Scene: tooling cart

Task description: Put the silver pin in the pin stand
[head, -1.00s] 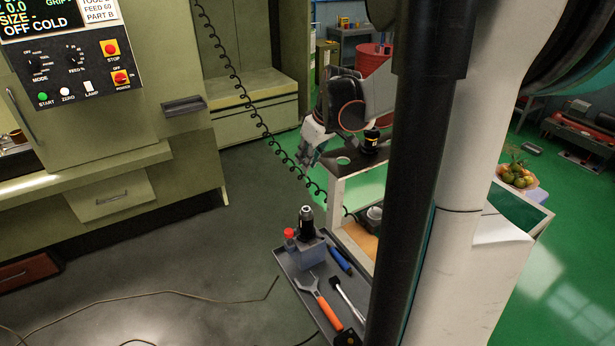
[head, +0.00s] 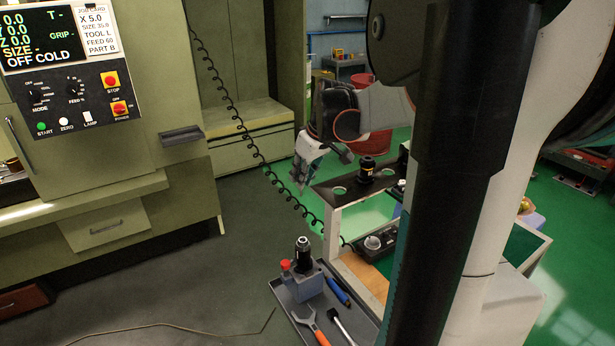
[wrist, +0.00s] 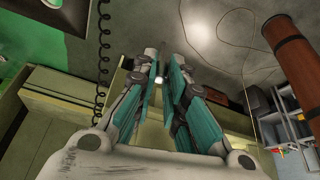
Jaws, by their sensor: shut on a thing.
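My gripper (head: 303,178) hangs left of the cart's upper shelf, in front of the low green cabinet, fingers pointing down. In the wrist view its teal-padded fingers (wrist: 165,68) are closed in on a small bright piece (wrist: 158,80), seemingly the silver pin, mostly hidden between them. The head view does not show the pin clearly. I cannot pick out the pin stand with certainty. A grey-blue block (head: 308,286) with a red-capped piece and a black tool holder (head: 303,250) stands on the cart's lower tray, below my gripper.
The cart's dark upper shelf (head: 350,192) has round holes and another black holder (head: 366,170). A machine with a control panel (head: 75,100) stands left. A coiled cable (head: 235,110) hangs behind.

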